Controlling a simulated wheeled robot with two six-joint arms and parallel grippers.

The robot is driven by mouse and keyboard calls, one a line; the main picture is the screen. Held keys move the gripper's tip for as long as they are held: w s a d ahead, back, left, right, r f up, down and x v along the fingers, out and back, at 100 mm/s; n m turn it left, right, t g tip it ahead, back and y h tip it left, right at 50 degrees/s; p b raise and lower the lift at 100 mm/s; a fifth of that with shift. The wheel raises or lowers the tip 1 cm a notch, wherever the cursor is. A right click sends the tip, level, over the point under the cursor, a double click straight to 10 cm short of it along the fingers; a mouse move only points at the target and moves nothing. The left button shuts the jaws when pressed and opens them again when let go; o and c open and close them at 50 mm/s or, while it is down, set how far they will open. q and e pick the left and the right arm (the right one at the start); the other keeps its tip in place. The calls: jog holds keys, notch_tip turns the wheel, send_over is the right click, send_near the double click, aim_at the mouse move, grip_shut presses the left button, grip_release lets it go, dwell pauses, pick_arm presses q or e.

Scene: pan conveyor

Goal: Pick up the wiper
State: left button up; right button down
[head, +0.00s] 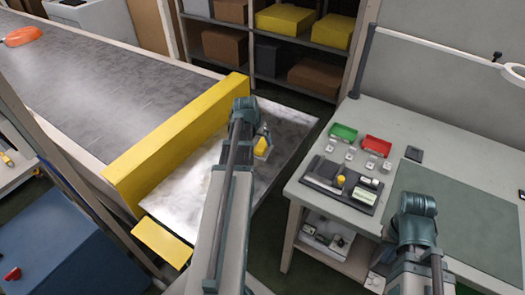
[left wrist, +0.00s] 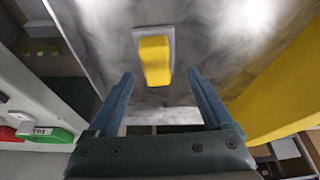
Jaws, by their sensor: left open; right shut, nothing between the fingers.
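The wiper (head: 262,146) has a yellow body and a grey edge. It lies on the grey metal plate (head: 187,190) beside the conveyor, partly behind the end of my left arm in the head view. In the left wrist view the wiper (left wrist: 155,60) is ahead, with its yellow end towards my left gripper (left wrist: 160,74). The two fingers are spread and empty, one to each side of the yellow end's line; I cannot tell the remaining distance.
A yellow barrier (head: 175,143) runs between the plate and the conveyor belt (head: 90,90). Shelves with boxes stand behind.

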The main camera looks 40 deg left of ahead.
aim_at(263, 144)
pick_arm(q)
jog(key=b+x, duration=0.4)
jog(key=x, duration=0.1)
jog(key=shift+w+d, duration=0.2)
jog(key=shift+w, duration=0.05)
jog(key=shift+r, duration=0.1)
grip_shut()
